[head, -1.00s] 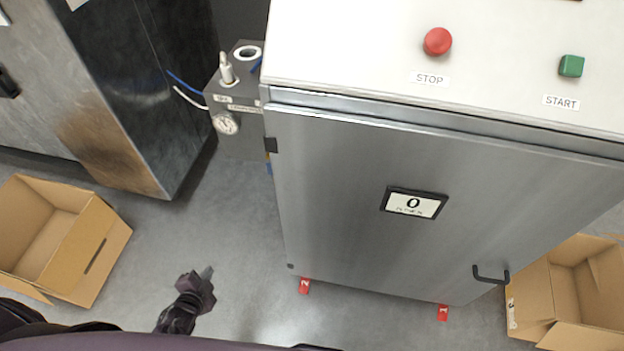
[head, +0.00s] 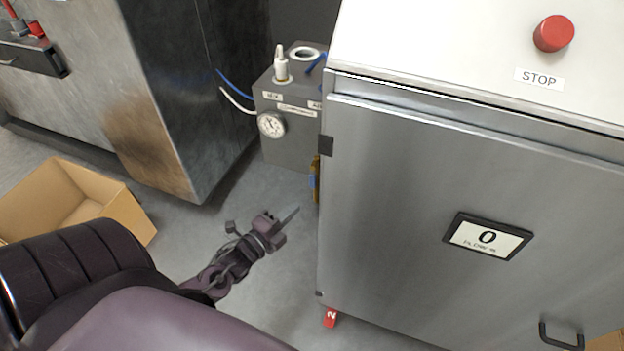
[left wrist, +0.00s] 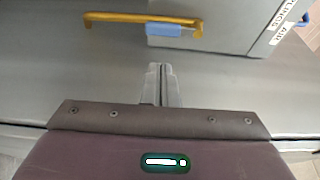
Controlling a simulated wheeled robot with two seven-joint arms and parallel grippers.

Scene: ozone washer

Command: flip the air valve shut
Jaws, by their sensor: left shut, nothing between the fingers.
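A grey box (head: 288,140) on the left side of the steel cabinet carries a gauge, a white-tipped fitting, labels and a blue part (head: 317,64) on top beside a white ring. A yellow bar with a blue piece (head: 314,180) sits below the box at the cabinet's side. In the left wrist view the yellow bar (left wrist: 140,18) lies crosswise beyond my fingers, with the blue piece (left wrist: 170,30) under it. I cannot tell for certain which part is the air valve. My left gripper (head: 292,213) is shut and empty, below and apart from the yellow bar. My right gripper is out of view.
The steel cabinet (head: 420,200) has a red STOP button (head: 553,33) on top and a door handle (head: 560,335). A dark machine (head: 190,100) stands at the back left. A cardboard box (head: 75,200) is at the left. Grey floor lies between.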

